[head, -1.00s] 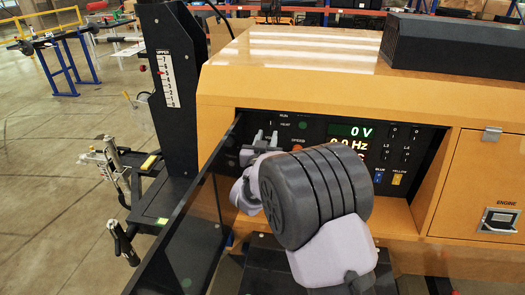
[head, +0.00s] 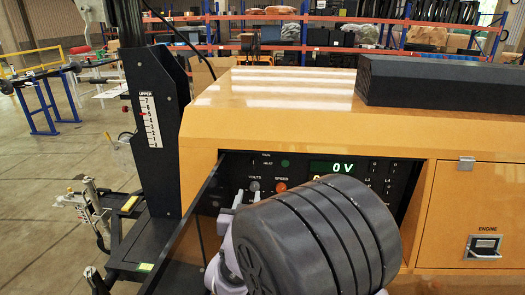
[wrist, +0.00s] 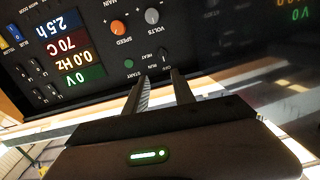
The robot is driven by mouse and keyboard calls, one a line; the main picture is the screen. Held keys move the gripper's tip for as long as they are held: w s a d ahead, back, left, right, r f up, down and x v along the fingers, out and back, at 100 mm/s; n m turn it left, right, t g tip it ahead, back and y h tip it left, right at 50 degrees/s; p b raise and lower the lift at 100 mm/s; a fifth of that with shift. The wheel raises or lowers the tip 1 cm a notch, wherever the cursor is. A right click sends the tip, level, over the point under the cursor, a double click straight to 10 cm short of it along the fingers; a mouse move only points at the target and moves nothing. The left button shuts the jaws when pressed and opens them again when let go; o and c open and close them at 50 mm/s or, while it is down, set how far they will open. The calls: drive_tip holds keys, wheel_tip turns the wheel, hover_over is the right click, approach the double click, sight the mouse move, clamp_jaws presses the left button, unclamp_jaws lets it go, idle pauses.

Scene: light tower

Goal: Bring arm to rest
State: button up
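My gripper (wrist: 160,77) is open, with a gap between its two fingers and nothing in it. In the wrist view its fingertips lie in front of the edge of the control panel (wrist: 95,50), near the RUN/HEAT switch labels and the green START button (wrist: 129,64). In the head view my gripper (head: 236,202) is at the left part of the panel (head: 318,163), just below and left of the VOLTS knob (head: 254,186). My thick dark arm joint hides the lower part of the panel. Whether the fingers touch anything cannot be told.
A dark open panel door (head: 190,225) stands left of my gripper. The black mast (head: 158,130) with a numbered scale rises further left. The orange generator housing (head: 270,110) surrounds the panel, with an ENGINE door (head: 485,200) at right. Open floor lies far left.

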drive_tip(key=s+d+r+m+g+y, duration=0.25)
drive_tip(key=s+d+r+g, duration=0.35)
drive_tip(key=s+d, duration=0.5)
drive_tip(key=s+d+f+g, duration=0.1)
drive_tip(key=s+d+g, duration=0.1)
drive_tip(key=s, duration=0.9)
drive_tip(key=s+d+f+m+g, duration=0.1)
drive_tip(key=s+d, duration=0.4)
drive_tip(key=s, duration=0.6)
drive_tip(key=shift+s+f+g, duration=0.4)
drive_tip(key=shift+f+g, duration=0.1)
drive_tip(key=shift+g, duration=0.7)
